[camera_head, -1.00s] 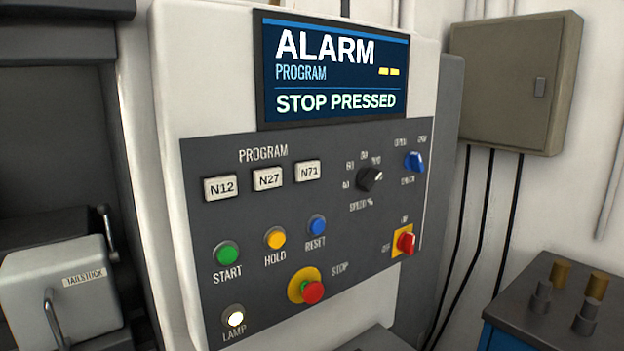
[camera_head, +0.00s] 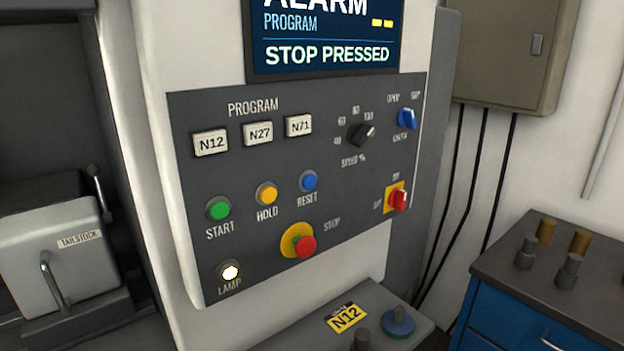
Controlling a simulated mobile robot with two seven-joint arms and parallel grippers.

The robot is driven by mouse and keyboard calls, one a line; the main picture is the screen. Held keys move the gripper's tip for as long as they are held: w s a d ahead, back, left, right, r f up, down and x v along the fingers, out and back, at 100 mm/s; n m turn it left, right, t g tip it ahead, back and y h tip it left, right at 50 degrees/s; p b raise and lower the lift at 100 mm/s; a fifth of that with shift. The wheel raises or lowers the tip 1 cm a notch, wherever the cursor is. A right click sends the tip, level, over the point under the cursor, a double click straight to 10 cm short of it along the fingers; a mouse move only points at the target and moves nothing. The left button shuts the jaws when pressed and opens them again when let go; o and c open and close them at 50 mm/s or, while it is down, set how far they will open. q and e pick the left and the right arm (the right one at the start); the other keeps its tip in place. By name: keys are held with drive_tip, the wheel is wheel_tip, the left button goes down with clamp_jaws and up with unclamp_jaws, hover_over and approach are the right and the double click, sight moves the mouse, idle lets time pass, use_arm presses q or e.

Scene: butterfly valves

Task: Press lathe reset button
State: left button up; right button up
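The screen (camera_head: 325,45) above shows PROGRAM and STOP PRESSED, with ALARM cut by the top edge. Neither of my grippers is in view.
A tailstock (camera_head: 75,245) stands at left. Below the panel is a shelf with a yellow N12 tag (camera_head: 346,317) and a blue round-based piece (camera_head: 397,321). A blue cabinet (camera_head: 550,318) with several cylinders on top stands at right. A grey wall box (camera_head: 510,52) hangs behind.

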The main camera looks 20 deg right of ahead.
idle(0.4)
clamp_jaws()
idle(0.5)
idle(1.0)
